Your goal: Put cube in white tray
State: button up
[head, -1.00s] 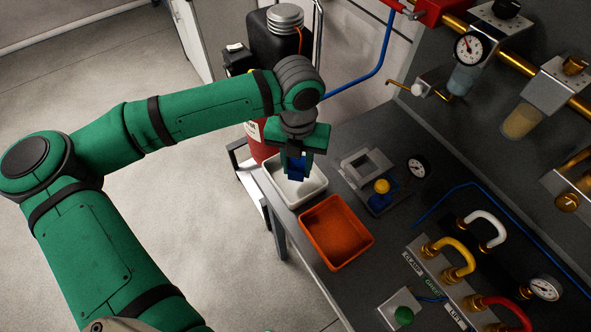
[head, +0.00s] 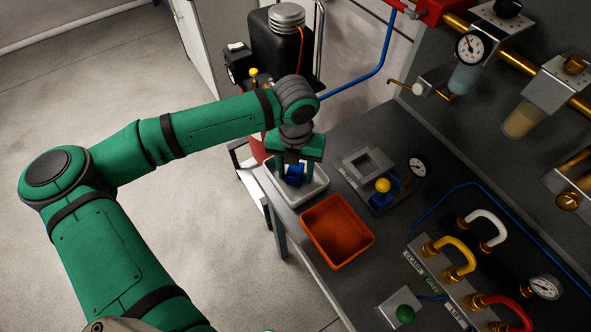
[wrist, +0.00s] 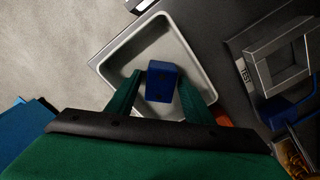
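The blue cube (head: 295,174) is inside the white tray (head: 316,188), between the fingers of my gripper (head: 294,175). In the wrist view the cube (wrist: 162,82) shows against the floor of the tray (wrist: 118,72), with a narrow gap to the green fingertips on each side. My gripper (wrist: 160,85) is open around the cube, its fingers reaching down into the tray. The cube's underside is hidden, so its contact with the tray floor cannot be seen directly.
An orange tray (head: 337,232) stands just in front of the white tray on the dark bench. A grey square frame fixture (head: 368,165) and a yellow-knobbed blue part (head: 383,186) are to the right. The bench edge is close on the left.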

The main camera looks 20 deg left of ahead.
aim_at(296, 170)
jog(key=shift+r, duration=0.1)
notch_tip(296, 170, up, 12)
dwell(0.7)
jog(key=shift+w, duration=0.1)
dwell(0.4)
